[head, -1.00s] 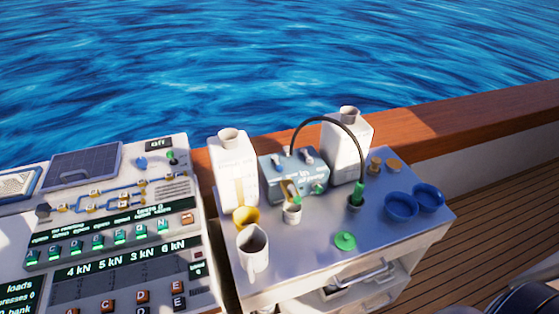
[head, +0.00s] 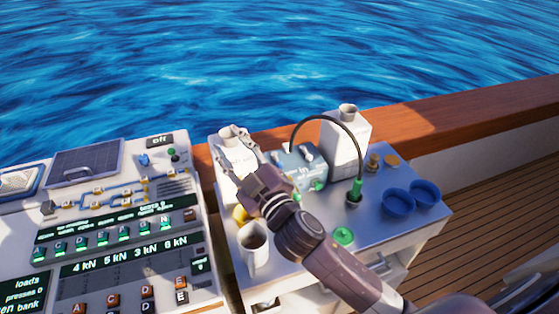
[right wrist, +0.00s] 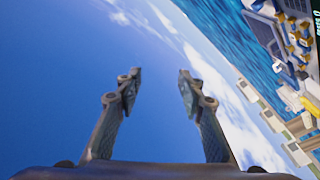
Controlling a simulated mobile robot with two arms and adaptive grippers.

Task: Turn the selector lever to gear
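A small blue knob (head: 144,159) and a green-tipped toggle (head: 173,155) sit at the top right of the left console, below a small display reading "off" (head: 160,140). I cannot tell for sure which control is the selector lever; no "gear" label is readable. My right gripper (head: 230,141) is open and empty, in front of the left white bottle (head: 240,155), to the right of the blue knob and apart from it. In the right wrist view its fingers (right wrist: 157,88) are spread with only sky between. My left gripper is not in view.
A wooden rail (head: 460,122) runs behind. Console buttons (head: 101,239) are at left.

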